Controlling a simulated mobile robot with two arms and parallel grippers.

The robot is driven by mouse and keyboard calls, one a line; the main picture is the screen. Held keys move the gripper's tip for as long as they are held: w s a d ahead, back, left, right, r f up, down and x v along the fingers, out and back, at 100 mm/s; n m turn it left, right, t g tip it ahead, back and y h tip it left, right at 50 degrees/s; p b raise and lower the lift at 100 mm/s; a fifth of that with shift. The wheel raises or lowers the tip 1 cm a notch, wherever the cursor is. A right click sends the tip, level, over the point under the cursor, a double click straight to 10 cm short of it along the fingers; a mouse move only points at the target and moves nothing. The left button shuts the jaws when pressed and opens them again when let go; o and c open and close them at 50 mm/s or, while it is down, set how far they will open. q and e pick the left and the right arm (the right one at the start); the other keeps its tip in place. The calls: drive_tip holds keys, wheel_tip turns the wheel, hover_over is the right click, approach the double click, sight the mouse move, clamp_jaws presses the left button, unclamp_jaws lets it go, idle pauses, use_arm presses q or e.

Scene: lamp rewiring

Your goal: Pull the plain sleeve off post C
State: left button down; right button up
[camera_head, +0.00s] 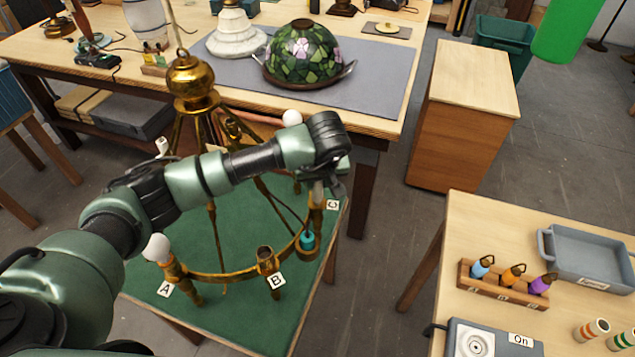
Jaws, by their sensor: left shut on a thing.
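A brass lamp frame (222,278) stands on a green-topped table (243,318), with a ring carrying posts. My left gripper (319,187) is shut on a narrow brass tube, the plain sleeve (317,207), beside the C tag (333,205). Its fingers partly hide the tube's top. A teal socket part (307,241) shows just below, on the ring's right side; I cannot tell whether the sleeve is fully clear of it. Post B (266,262) carries a brass sleeve with an open top. Post A (175,268) carries a white bulb (157,247). My right gripper is not in view.
Behind, a workbench holds a stained-glass shade (303,55) on a grey mat (373,85). At right, a side table (420,277) holds a rack of coloured parts (502,287), a grey tray (590,258) and a grey device (490,340). Open floor lies between the tables.

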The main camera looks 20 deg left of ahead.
use_arm(q)
drive_tip(key=shift+r+p, duration=1.85)
drive_tip(key=shift+r, duration=2.35)
